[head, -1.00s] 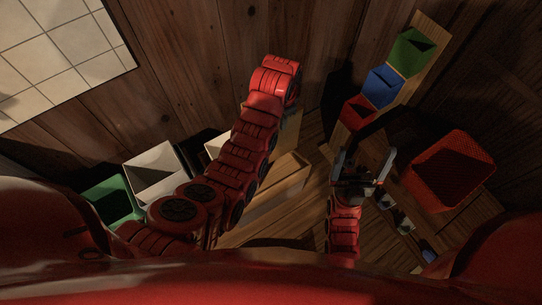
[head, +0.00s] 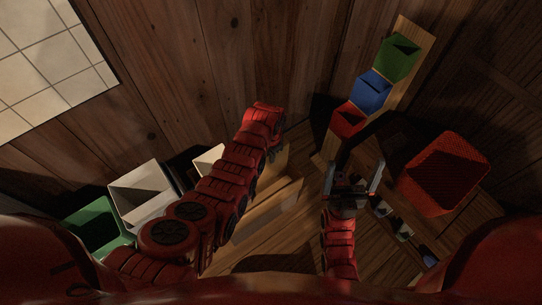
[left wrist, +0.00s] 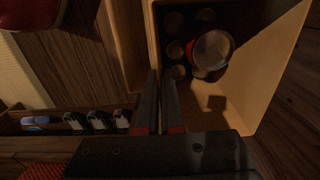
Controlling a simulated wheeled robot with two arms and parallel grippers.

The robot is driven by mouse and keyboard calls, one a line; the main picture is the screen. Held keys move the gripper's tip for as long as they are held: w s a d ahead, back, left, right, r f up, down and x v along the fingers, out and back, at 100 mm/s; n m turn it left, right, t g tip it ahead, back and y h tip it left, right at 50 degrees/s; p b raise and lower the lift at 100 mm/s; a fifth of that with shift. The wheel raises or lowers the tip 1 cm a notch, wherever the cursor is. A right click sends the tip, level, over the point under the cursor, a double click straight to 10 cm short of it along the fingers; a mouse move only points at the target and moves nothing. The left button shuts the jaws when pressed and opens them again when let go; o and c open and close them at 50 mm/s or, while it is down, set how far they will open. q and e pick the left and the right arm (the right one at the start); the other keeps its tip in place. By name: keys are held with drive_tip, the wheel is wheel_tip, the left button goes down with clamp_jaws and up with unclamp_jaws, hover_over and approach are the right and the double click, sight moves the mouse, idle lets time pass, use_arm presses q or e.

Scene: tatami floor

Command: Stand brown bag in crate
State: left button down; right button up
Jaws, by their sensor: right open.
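The brown bag (head: 275,162) is a tan, open-topped thing below my left gripper (head: 272,148), partly hidden by the arm in the head view. In the left wrist view the bag (left wrist: 270,70) stands open with several round can-like tops inside. My left gripper (left wrist: 160,100) has its fingers close together at the bag's near rim and appears shut on it. The light wooden crate (head: 262,222) lies below, partly behind my left arm; I cannot tell whether the bag touches it. My right gripper (head: 355,178) is open and empty, to the right of the crate.
A green bin (head: 95,228) and a white bin (head: 143,190) stand at left. Red, blue (head: 370,92) and green boxes line a plank at upper right. A red basket (head: 445,172) and a low rack with small items (head: 403,232) are at right.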

use_arm(q)
drive_tip(key=shift+f, duration=0.1)
drive_tip(key=c, duration=1.1)
unclamp_jaws()
drive_tip(key=shift+o, duration=0.2)
